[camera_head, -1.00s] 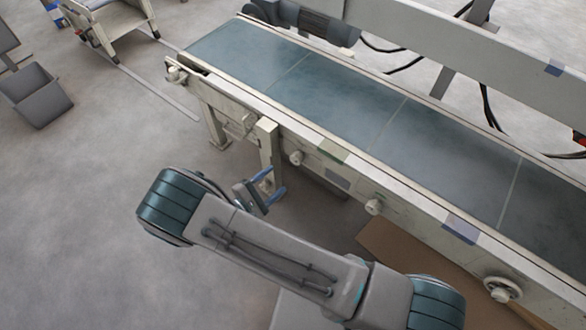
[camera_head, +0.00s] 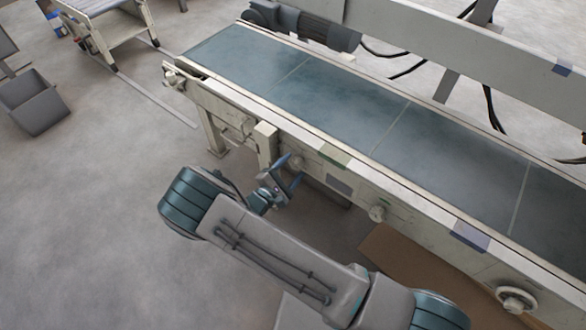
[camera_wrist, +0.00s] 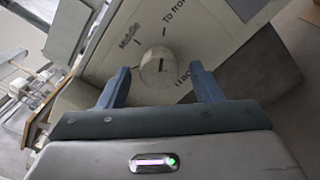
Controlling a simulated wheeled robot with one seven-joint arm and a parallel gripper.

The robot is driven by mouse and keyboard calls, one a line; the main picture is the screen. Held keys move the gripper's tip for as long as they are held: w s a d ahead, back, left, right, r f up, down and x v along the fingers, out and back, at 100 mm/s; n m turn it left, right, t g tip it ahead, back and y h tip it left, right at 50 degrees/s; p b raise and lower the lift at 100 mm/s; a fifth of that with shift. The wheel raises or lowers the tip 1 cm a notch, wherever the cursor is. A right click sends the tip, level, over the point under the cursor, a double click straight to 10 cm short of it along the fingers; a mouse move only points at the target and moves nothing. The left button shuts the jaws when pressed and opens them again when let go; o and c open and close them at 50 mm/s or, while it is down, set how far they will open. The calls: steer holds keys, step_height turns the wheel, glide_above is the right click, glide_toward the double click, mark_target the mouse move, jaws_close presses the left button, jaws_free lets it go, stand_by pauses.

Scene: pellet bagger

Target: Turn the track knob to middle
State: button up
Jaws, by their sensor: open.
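The track knob (camera_wrist: 157,70) is a round, pale knob on a light panel in the wrist view. "Middle" is printed to its upper left, "To fro..." above it, and a partly hidden "track" below right. A short dark mark shows on its face; which label it points to is hard to tell. In the head view the knob (camera_head: 297,163) sits on the conveyor's side, partly behind a finger. My gripper (camera_wrist: 160,82) is open, with its blue fingers on either side of the knob in the picture. No contact is visible. In the head view my gripper (camera_head: 285,180) faces the conveyor side.
The conveyor belt (camera_head: 330,97) runs above the panel. Another pale knob (camera_head: 377,213) and a handwheel (camera_head: 516,299) stick out farther right. A conveyor leg (camera_head: 265,145) stands just left of my gripper. A brown board (camera_head: 420,265) lies below; open floor is at left.

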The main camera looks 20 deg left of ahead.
steer(key=shift+w+d, duration=0.2)
steer(key=shift+w, duration=0.3)
steer(key=c, duration=1)
